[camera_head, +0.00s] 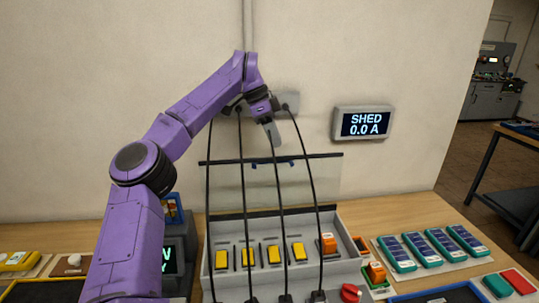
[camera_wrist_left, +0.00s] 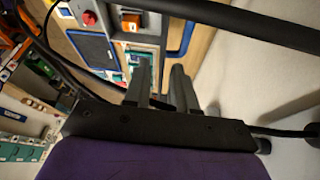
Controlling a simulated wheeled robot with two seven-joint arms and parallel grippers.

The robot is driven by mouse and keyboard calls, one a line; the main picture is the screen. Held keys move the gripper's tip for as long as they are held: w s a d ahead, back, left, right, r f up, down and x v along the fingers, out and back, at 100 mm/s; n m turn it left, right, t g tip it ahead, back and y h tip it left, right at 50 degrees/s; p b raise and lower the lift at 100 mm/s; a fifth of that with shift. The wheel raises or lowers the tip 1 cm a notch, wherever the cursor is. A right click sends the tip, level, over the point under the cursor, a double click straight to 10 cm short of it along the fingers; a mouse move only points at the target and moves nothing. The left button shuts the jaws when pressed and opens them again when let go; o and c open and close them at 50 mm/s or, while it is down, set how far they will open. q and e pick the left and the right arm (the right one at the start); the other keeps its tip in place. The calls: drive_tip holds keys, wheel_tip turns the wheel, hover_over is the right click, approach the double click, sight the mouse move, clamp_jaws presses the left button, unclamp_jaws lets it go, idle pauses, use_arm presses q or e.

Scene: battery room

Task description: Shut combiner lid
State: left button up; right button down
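The combiner box (camera_head: 212,262) is a light grey open tray on the bench, with several yellow blocks (camera_head: 273,254) and an orange one (camera_head: 328,243) inside. Its clear lid (camera_head: 325,183) stands raised at the back edge, with a dark strip along its top. Dark cables hang in front of the lid and box. My left gripper (camera_head: 272,134) is above the lid's top edge, near the wall, pointing down. In the left wrist view its two fingers (camera_wrist_left: 162,88) stand a little apart with nothing seen between them. My right gripper is not in view.
The cables run from a wall outlet (camera_head: 287,102) down across the box. Several teal modules (camera_head: 432,247) lie right of the box. A dark display unit (camera_head: 172,262) stands left, partly behind my arm.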

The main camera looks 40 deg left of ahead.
use_arm(q)
drive_tip(key=p+v, duration=0.3)
drive_tip(key=v, duration=0.7)
drive_tip(key=shift+d+r, duration=0.2)
drive_tip(key=shift+r, duration=0.1)
drive_tip(key=shift+s, duration=0.1)
